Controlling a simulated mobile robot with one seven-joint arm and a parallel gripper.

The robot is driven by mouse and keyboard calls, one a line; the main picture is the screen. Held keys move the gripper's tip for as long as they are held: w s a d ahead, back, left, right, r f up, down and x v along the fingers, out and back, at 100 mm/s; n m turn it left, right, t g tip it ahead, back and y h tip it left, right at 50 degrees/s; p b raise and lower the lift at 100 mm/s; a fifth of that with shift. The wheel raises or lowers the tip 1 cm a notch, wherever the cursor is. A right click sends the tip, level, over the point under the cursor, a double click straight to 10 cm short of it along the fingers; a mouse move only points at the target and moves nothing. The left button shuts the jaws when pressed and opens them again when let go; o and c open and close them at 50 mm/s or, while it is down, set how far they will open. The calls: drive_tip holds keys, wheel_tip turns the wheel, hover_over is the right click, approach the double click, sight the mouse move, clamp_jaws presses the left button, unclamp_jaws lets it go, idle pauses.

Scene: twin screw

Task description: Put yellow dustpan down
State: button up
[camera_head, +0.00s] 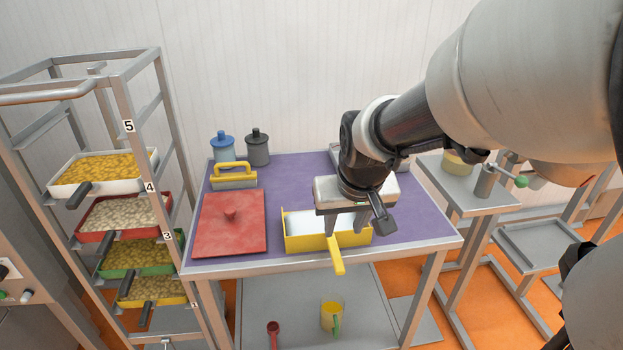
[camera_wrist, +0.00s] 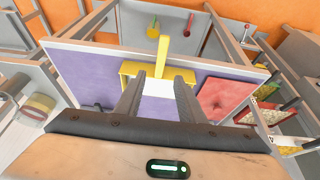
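The yellow dustpan (camera_head: 295,243) rests on the purple table top near its front edge, and its handle (camera_head: 337,262) points out over that edge. Its inside looks white. My gripper (camera_head: 346,232) is right above the dustpan, pointing down. In the wrist view the two fingers of my gripper (camera_wrist: 157,84) are spread apart, with the dustpan (camera_wrist: 128,71) beyond their tips and nothing visibly clamped between them. The gripper hides part of the pan's back, and I cannot tell whether a fingertip touches it.
On the table (camera_head: 290,172) are a red lid (camera_head: 230,235) on the left, a yellow-handled scraper (camera_head: 233,178), and blue (camera_head: 222,148) and grey (camera_head: 257,149) jars. A rack (camera_head: 130,100) of trays stands left. A mug (camera_head: 331,316) and red scoop (camera_head: 273,332) are on the lower shelf.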

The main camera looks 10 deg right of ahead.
drive_tip(key=s+r, duration=0.4)
drive_tip(key=s, duration=0.3)
drive_tip(key=s+r+t, duration=0.1)
drive_tip(key=s+r, duration=0.2)
drive_tip(key=s, duration=0.5)
drive_tip(key=shift+r, duration=0.35)
drive_tip(key=shift+r, duration=0.15)
wheel_tip(320, 180, up, 9)
drive_tip(key=p, duration=0.9)
drive_tip(key=shift+o, duration=0.4)
drive_tip(key=shift+w, duration=0.15)
